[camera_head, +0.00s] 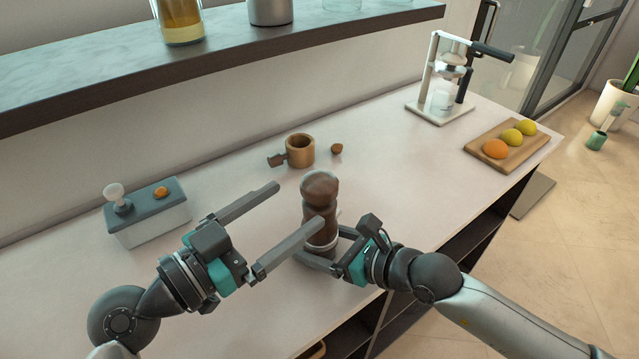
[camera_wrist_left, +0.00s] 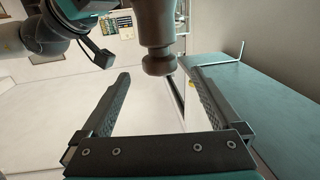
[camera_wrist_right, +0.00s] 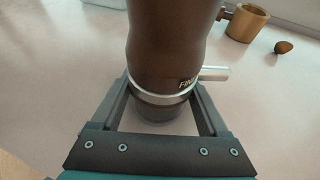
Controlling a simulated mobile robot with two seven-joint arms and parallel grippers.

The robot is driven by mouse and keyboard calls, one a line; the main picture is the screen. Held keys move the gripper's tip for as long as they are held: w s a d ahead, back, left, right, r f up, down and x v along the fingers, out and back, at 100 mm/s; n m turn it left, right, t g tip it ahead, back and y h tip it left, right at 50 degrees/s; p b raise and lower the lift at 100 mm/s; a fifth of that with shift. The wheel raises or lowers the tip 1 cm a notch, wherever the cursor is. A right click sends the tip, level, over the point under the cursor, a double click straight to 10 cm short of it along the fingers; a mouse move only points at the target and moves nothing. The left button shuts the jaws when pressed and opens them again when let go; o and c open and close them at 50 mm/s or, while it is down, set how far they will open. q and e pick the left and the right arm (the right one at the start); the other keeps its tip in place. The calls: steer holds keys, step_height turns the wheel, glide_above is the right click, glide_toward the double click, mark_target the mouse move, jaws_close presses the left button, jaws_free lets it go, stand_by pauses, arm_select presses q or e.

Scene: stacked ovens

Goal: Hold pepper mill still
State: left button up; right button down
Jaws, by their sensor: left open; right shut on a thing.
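The pepper mill (camera_head: 319,196) is dark brown with a round knob on top and a silver band low on its body. It stands upright on the white counter. My right gripper (camera_head: 322,254) is shut on its lower part, with a finger on each side, as the right wrist view shows the mill (camera_wrist_right: 168,50) between the fingers. My left gripper (camera_head: 298,206) is open and empty, its fingers pointing toward the mill's upper part from the left. In the left wrist view the mill's knob (camera_wrist_left: 159,62) lies beyond the open fingertips.
A wooden cup with a handle (camera_head: 300,150) and a small brown knob (camera_head: 337,148) sit behind the mill. A grey-topped box (camera_head: 150,212) stands at left. A press (camera_head: 443,85) and a fruit board (camera_head: 527,150) are at back right. A shelf (camera_head: 230,55) overhangs the back.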

mark_target(305, 197)
arm_select(q)
steer(key=x, duration=0.7)
steer(key=c, duration=1.4)
